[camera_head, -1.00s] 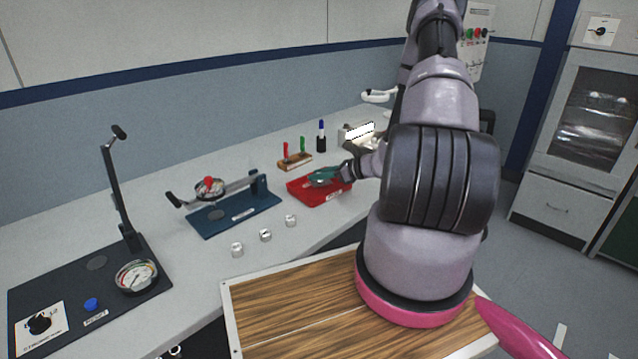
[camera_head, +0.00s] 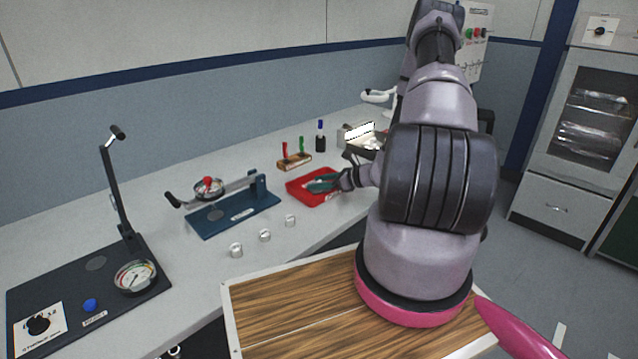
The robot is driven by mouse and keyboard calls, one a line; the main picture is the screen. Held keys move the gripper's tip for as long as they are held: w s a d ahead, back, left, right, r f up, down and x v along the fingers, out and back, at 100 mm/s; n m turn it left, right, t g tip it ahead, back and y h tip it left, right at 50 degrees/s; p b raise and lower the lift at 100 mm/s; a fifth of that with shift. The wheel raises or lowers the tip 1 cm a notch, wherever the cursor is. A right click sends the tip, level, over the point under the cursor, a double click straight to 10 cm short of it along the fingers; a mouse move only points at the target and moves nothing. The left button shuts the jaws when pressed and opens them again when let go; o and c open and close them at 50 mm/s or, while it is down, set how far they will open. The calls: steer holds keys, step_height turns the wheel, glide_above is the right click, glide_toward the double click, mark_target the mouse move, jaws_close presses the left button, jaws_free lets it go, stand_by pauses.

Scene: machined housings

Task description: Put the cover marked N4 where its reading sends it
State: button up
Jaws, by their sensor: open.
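Several small silvery covers stand in a row on the grey bench: a left one (camera_head: 236,250), a middle one (camera_head: 265,235) and a right one (camera_head: 290,220). Their markings are too small to read, so I cannot tell which is N4. A dial gauge (camera_head: 135,276) sits on the dark fixture at the left; its reading is not legible. A red tray (camera_head: 312,197) lies farther back on the bench. My gripper (camera_head: 322,184) is over this tray, with its teal jaws open. What lies in the tray beneath it is partly hidden.
A blue lever fixture (camera_head: 240,214) with a small gauge stands behind the covers. A wooden block with red and green pens (camera_head: 294,161) and a dark holder with a blue-capped marker (camera_head: 320,140) stand behind the tray. A wooden-topped surface (camera_head: 285,310) is in front.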

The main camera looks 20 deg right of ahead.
steer(key=shift+d+r, duration=0.1)
steer(key=shift+r, duration=0.1)
steer(key=v, duration=1.2)
steer(key=s+a+r+n+g, duration=0.2)
steer(key=a+r+n+g, duration=0.2)
steer(key=a+r+n, duration=0.5)
steer(key=s+a+r+n+g, duration=0.3)
steer(key=a+r+n, duration=0.15)
steer(key=r, duration=0.95)
steer(key=s+a+r+n+t+h, duration=0.3)
steer(key=s+r+n+h, duration=0.4)
steer(key=r, duration=1)
steer(key=s+n+t, duration=0.1)
steer(key=s+n, duration=0.2)
steer(key=s, duration=0.3)
steer(key=shift+s, duration=0.2)
